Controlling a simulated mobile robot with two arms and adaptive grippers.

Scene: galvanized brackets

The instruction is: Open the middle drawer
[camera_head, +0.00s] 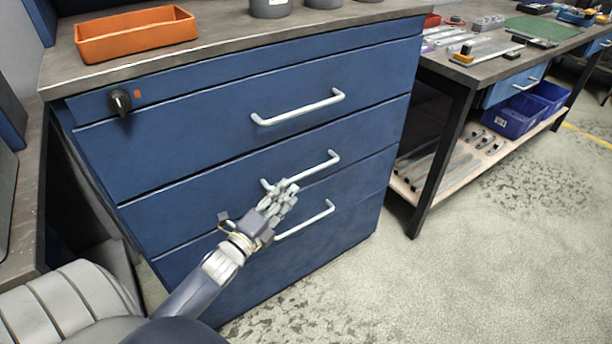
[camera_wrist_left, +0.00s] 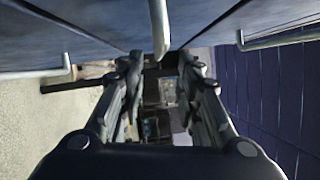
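The blue cabinet has three stacked drawers with pale bar handles, and all their fronts look closed. The middle drawer (camera_head: 180,215) has a handle (camera_head: 316,169) that shows to the right of my left gripper (camera_head: 287,189). The gripper's fingertips are at the left part of this handle and partly hide it. In the left wrist view, the handle (camera_wrist_left: 159,28) comes in at the top centre, in line with the gap between the open fingers (camera_wrist_left: 163,72). I see no clear finger contact with it. My right gripper is out of view.
The top drawer handle (camera_head: 298,108) and bottom drawer handle (camera_head: 305,220) are close above and below. A black knob (camera_head: 120,101) sits at the upper left. An orange tray (camera_head: 137,37) stands on top. A workbench (camera_head: 474,72) stands at the right. The floor (camera_head: 450,265) in front is clear.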

